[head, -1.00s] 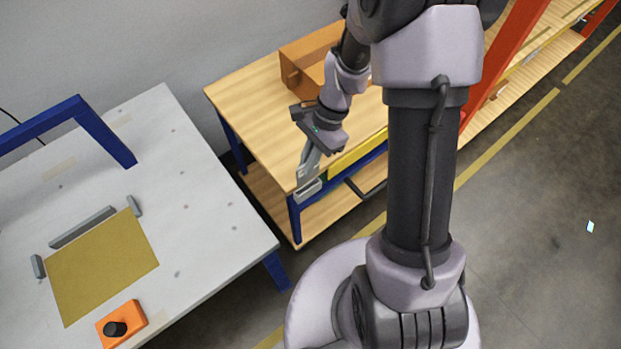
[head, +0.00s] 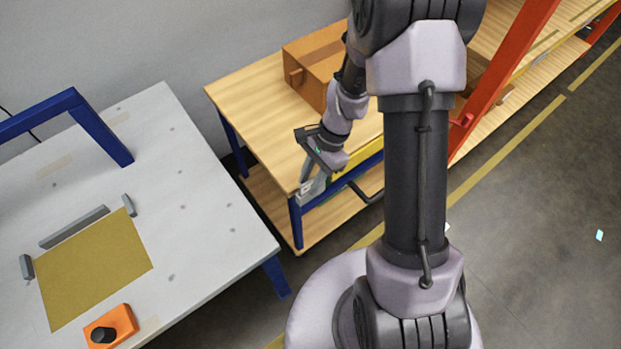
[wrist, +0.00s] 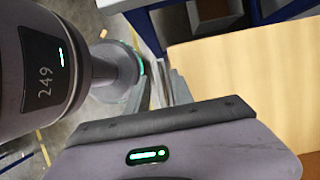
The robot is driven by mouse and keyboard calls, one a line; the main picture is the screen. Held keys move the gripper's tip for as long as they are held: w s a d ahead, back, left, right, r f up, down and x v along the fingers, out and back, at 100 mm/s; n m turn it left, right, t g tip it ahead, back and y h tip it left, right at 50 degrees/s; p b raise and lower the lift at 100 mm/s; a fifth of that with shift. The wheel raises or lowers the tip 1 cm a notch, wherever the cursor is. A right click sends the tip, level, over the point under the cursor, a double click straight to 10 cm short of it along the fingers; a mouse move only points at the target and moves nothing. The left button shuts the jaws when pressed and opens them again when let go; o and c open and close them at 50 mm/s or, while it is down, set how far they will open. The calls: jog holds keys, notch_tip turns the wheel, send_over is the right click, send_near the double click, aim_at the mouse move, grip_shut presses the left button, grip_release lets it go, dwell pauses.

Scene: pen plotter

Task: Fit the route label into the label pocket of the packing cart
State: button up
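The packing cart (head: 240,92) has a pale wooden top, blue legs and a lower wooden shelf. A yellow strip (head: 352,160) runs along its front edge. My gripper (head: 307,190) is at the cart's near front corner, its grey fingers pointing down beside the corner leg.
A grey table (head: 205,215) at left holds a mustard mat (head: 95,268) and an orange block with a black knob (head: 111,326). A small pale-blue piece (head: 599,235) lies on open floor.

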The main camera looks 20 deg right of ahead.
jog(key=shift+r, duration=0.3)
notch_tip(320, 180, up, 20)
jog(key=d+n+t+h+p, duration=0.1)
jog(key=d+n+t+p, duration=0.15)
jog(key=p, duration=0.35)
jog(key=s+a+r+n+t, duration=0.2)
jog(key=s+a+r+n, duration=0.1)
jog(key=s+r, duration=0.3)
jog(key=s+a+r+n+t+h, duration=0.1)
jog(key=s+a+r+n+t, duration=0.1)
jog(key=s+r, duration=0.4)
jog(key=shift+s+a+r+n+t, duration=0.4)
jog(key=shift+a+r+n, duration=0.3)
jog(key=shift+n, duration=0.55)
